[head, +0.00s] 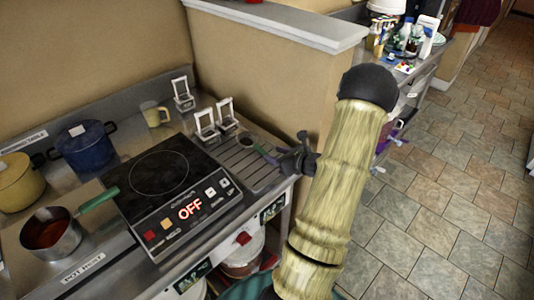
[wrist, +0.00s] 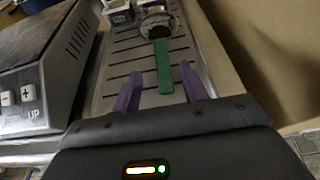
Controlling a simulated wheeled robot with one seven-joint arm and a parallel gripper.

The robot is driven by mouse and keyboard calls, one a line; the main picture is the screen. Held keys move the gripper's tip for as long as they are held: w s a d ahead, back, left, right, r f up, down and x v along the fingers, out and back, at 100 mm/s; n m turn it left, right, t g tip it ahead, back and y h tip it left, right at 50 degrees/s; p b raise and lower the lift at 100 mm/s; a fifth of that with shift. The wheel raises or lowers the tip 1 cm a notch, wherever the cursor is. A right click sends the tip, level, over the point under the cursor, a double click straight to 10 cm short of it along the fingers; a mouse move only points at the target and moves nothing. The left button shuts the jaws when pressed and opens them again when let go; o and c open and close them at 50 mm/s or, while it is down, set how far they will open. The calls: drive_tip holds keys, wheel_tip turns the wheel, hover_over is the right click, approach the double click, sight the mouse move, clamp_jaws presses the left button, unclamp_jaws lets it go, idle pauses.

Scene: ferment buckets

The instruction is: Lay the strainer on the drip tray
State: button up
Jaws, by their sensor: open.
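The strainer (wrist: 157,24) has a round metal bowl and a green handle. It appears to lie on the slotted grey drip tray (wrist: 118,70), with its bowl toward the far end and its handle pointing back at me. In the head view the strainer (head: 246,139) is at the right side of the drip tray (head: 245,168), small and partly hidden near my gripper. My gripper (head: 284,152) is open at the tray's right edge. In the wrist view its two purple fingers (wrist: 162,92) stand apart on either side of the handle's near end, with gaps visible.
A cooktop (head: 160,180) reading OFF lies left of the tray. Two small framed stands (head: 207,125) are behind the tray. A red-filled saucepan (head: 50,234), a blue pot (head: 85,147) and a yellow mug (head: 154,115) stand farther left. A wall rises behind the counter.

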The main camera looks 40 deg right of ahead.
drive_tip(key=v, duration=0.5)
drive_tip(key=shift+w, duration=0.1)
idle(0.6)
drive_tip(key=shift+a, duration=0.25)
drive_tip(key=a+n+g+y, duration=0.1)
drive_tip(key=a+n, duration=0.1)
drive_tip(key=a, duration=0.2)
drive_tip(key=w+a+r+n+g+y, duration=0.1)
drive_tip(key=a+n+y, duration=0.1)
drive_tip(key=a+n, duration=0.1)
drive_tip(key=w+a+n+g+y, duration=0.1)
drive_tip(key=a+n+g, duration=0.1)
drive_tip(key=a, duration=0.3)
drive_tip(key=shift+a+r+n+y+p, duration=0.3)
drive_tip(key=shift+r+y+p, duration=0.1)
drive_tip(key=s+a+r+n+g+h+p, duration=0.1)
drive_tip(key=s+a+r+n+g+h, duration=0.2)
drive_tip(key=a+n, duration=0.7)
drive_tip(key=s+a+r+n+g+h+p, duration=0.2)
drive_tip(key=a+n, duration=0.7)
drive_tip(key=n, duration=0.8)
wheel_tip(320, 180, up, 3)
drive_tip(key=shift+s+a+r+n+g+h, duration=0.1)
drive_tip(key=shift+s+a+n+g+h, duration=0.3)
drive_tip(key=shift+s+g, duration=0.7)
